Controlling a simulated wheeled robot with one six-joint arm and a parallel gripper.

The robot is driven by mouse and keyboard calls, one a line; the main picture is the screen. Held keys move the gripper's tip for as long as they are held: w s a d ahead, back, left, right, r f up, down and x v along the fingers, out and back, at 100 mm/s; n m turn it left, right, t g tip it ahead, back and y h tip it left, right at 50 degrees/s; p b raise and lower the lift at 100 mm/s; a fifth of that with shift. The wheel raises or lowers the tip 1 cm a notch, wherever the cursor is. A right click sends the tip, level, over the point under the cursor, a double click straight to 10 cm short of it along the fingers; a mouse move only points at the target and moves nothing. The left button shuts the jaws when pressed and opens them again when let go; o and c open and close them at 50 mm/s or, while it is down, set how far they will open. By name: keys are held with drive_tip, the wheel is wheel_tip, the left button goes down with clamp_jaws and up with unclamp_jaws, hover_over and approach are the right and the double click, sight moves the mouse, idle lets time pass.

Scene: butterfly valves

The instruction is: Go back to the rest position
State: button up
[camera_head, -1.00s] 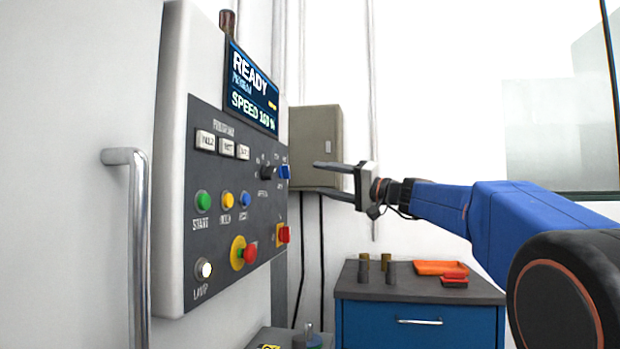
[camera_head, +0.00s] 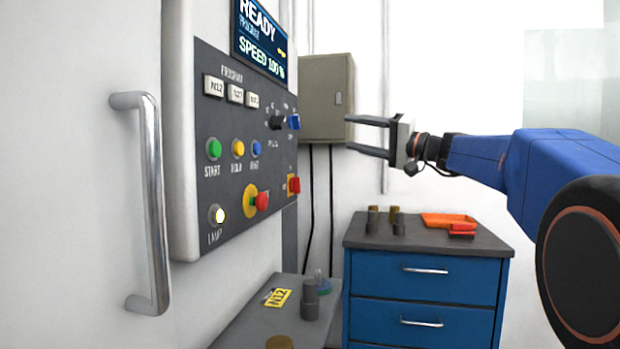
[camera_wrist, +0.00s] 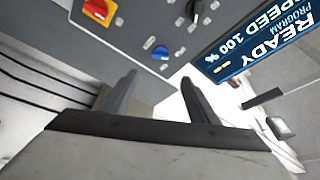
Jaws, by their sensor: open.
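My gripper (camera_head: 368,136) is open and empty, held in mid-air to the right of the control panel (camera_head: 230,190). Its two fingers point left and one lies above the other in the head view. In the wrist view my gripper (camera_wrist: 158,92) shows its two fingers apart with nothing between them. The panel's blue knob (camera_wrist: 160,54), black knob (camera_wrist: 195,10) and red switch (camera_wrist: 100,10) lie beyond the fingertips. The fingers appear clear of the panel.
A grey wall box (camera_head: 326,100) is behind my gripper. A blue drawer cabinet (camera_head: 425,275) stands below, carrying an orange tray (camera_head: 448,220) and dark cylinders. A grey bench (camera_head: 255,325) with a yellow N12 tag (camera_head: 278,297) is at lower centre. A door handle (camera_head: 152,200) is at left.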

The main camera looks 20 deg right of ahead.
drive_tip(key=s+a+f+g+h, duration=0.2)
drive_tip(key=s+a+f+g, duration=0.15)
drive_tip(key=s+f, duration=0.4)
drive_tip(key=s+a+f+n+g+h, duration=0.15)
drive_tip(key=s+a+f, duration=0.3)
drive_tip(key=f, duration=0.65)
drive_tip(key=s+a+f+g+h, duration=0.25)
drive_tip(key=s+a+f, duration=0.25)
drive_tip(key=f, duration=0.5)
drive_tip(key=s+d+f+n+g+h, duration=0.1)
drive_tip(key=s+d+f+h, duration=0.2)
drive_tip(key=s+f, duration=0.6)
drive_tip(key=s+d+f+n+g+h, duration=0.1)
drive_tip(key=s+d+f+h, duration=0.3)
drive_tip(key=s+f, duration=0.6)
wheel_tip(320, 180, down, 5)
drive_tip(key=shift+s+d+r+n+g, duration=0.1)
drive_tip(key=shift+s+d+n+g, duration=0.1)
drive_tip(key=shift+n+g, duration=0.25)
